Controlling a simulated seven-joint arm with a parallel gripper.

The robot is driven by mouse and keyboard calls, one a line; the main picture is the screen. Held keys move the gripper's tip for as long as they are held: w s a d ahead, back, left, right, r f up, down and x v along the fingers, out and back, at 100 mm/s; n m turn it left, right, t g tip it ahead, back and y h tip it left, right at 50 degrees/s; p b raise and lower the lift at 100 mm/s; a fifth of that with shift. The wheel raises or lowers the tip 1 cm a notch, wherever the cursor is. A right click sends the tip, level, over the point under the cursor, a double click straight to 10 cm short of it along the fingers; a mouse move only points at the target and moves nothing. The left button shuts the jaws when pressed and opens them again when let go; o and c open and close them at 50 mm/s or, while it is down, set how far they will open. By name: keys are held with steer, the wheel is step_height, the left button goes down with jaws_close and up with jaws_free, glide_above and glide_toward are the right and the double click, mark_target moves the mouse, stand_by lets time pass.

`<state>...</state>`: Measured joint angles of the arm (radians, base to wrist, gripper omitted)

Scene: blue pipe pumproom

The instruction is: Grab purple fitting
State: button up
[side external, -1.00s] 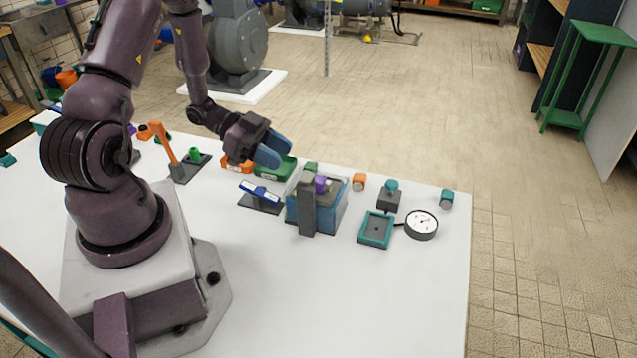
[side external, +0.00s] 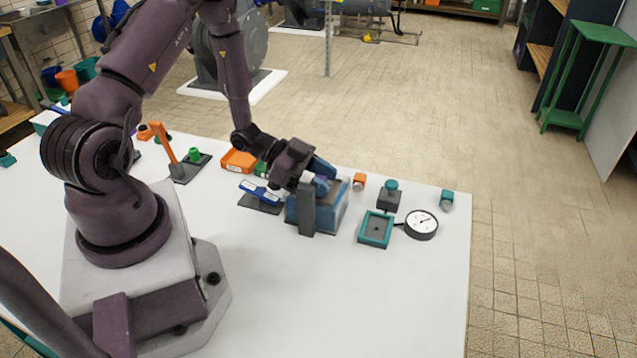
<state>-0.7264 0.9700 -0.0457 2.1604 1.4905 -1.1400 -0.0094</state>
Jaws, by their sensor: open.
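The purple fitting (side external: 321,186) is at the top of the blue box-like block (side external: 330,212) near the middle of the white table. A dark grey upright post (side external: 306,210) stands at the block's front. My gripper (side external: 322,173), with blue fingers, is open and right at the fitting, coming down from the upper left. The fingers hide part of the fitting. I cannot tell whether they touch it.
An orange fitting (side external: 359,182), a teal-topped knob (side external: 390,193), a teal tray (side external: 376,229) and a dial gauge (side external: 421,224) lie to the right. A blue-handled piece (side external: 260,195) and an orange bin (side external: 238,162) are to the left. The front of the table (side external: 350,300) is clear.

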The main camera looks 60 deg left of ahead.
jaws_close()
steer(key=shift+r, duration=0.1)
